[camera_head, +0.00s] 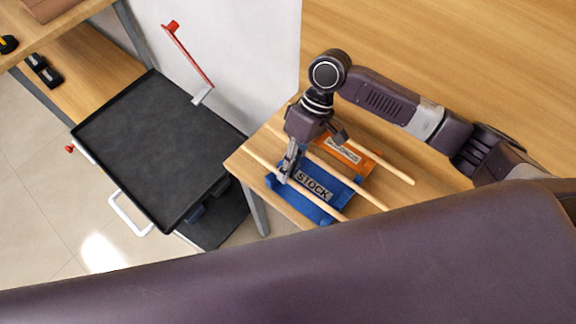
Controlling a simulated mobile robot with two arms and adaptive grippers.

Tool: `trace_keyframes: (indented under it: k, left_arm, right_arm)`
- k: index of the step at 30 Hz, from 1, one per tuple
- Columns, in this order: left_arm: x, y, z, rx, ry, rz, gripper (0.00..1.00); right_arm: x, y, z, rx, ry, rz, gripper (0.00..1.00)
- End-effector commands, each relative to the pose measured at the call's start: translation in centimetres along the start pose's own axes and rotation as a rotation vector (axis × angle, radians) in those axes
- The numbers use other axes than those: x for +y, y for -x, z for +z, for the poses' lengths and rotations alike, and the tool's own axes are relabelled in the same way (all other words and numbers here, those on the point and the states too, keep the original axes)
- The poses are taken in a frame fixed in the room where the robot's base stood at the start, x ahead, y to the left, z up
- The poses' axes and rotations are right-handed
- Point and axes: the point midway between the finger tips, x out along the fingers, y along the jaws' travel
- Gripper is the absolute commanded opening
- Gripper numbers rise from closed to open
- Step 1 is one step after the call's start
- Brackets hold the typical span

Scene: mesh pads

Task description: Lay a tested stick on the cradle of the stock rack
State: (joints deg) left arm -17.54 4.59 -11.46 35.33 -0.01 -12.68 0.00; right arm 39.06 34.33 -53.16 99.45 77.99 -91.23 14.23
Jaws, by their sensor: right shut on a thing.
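The blue stock rack (335,189), labelled STOCK, stands on a small wooden table. My right gripper (285,177) points down at the rack's left end and is shut on a pale wooden stick (328,207). This stick runs slantwise along the rack's near side; I cannot tell whether it touches the cradle. A second stick (354,187) lies roughly parallel behind it, across the far side of the blue rack. A third stick (394,172) is farther back, by an orange rack (367,163). My left gripper is not in view.
Left of the small table (246,164) stands a cart with a black tray top (150,150), which is empty. A wooden shelf (95,62) with small dark items is at the upper left.

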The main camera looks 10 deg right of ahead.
Motion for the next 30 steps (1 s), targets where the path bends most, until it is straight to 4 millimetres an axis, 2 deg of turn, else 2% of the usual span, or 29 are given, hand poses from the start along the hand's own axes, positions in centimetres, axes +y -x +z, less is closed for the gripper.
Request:
trace_keyframes:
  k: [5,6,11,22,26,30]
  left_arm:
    - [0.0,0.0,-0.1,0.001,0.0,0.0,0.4]
    - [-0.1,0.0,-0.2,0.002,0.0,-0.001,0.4]
    - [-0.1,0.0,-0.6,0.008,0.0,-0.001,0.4]
    - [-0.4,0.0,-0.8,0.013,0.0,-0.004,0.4]
    - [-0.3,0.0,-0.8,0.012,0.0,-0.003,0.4]
    - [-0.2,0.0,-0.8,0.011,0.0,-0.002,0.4]
  right_arm:
    - [0.0,0.0,0.0,0.0,0.0,0.0,0.0]
    - [0.0,0.0,0.0,0.0,0.0,0.0,0.12]
    - [0.0,0.0,0.0,0.0,0.0,0.0,0.3]
    - [0.0,0.6,-0.1,0.001,0.0,0.001,0.3]
    - [0.0,2.4,-0.1,0.004,0.001,0.003,0.3]
    - [0.1,5.5,-0.1,0.004,0.0,0.003,0.3]
